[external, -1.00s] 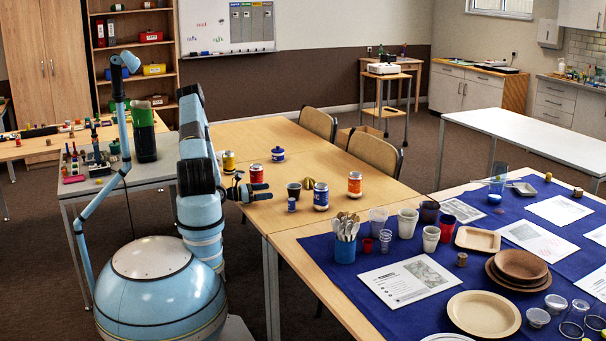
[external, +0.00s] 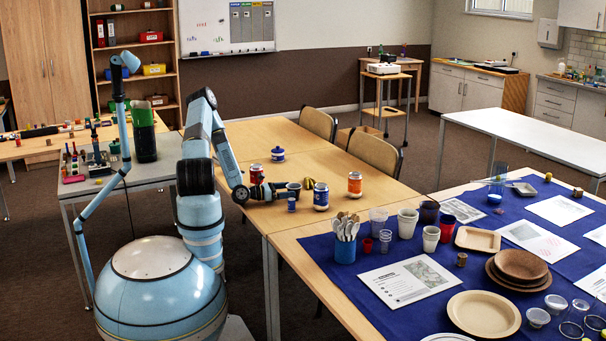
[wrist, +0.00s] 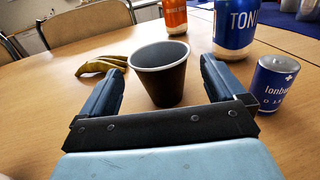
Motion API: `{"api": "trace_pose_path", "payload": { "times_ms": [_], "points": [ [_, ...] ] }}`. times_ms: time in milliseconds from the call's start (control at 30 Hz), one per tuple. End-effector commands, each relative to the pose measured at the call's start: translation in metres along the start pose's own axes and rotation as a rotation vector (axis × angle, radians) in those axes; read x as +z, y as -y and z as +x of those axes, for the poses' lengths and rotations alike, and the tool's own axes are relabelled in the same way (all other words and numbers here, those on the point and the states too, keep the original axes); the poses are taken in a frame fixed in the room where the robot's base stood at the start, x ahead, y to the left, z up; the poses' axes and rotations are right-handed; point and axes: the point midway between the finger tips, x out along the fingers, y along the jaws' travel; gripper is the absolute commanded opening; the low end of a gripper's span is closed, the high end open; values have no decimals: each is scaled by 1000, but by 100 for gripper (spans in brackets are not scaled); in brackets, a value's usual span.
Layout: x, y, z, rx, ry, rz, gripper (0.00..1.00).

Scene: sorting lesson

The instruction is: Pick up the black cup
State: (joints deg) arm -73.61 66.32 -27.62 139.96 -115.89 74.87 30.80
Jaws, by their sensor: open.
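The black cup (wrist: 162,84) stands upright on the wooden table, dark outside with a light grey inside. In the wrist view my open gripper (wrist: 158,88) has one finger on each side of it, with a gap to each finger, so it is not held. In the external view my gripper (external: 281,189) is low over the table at the cup (external: 294,188), whose near side it partly hides.
A blue tonic can (wrist: 235,28) stands just right of the cup, with a small blue can (wrist: 272,84) beside the right finger. An orange can (wrist: 175,14) is behind. Bananas (wrist: 103,65) lie to the left. A red can (external: 256,174) stands by my wrist.

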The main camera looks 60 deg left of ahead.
Motion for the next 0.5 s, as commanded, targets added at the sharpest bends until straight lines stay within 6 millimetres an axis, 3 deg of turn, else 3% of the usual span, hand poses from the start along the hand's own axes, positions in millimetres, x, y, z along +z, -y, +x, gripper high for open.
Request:
{"api": "trace_pose_path", "payload": {
  "times_ms": [200, 500],
  "points": [
    [0, 1, 28, 0, 2, 0, 97],
    [0, 1, 36, 0, 1, 0, 97]
  ]
}}
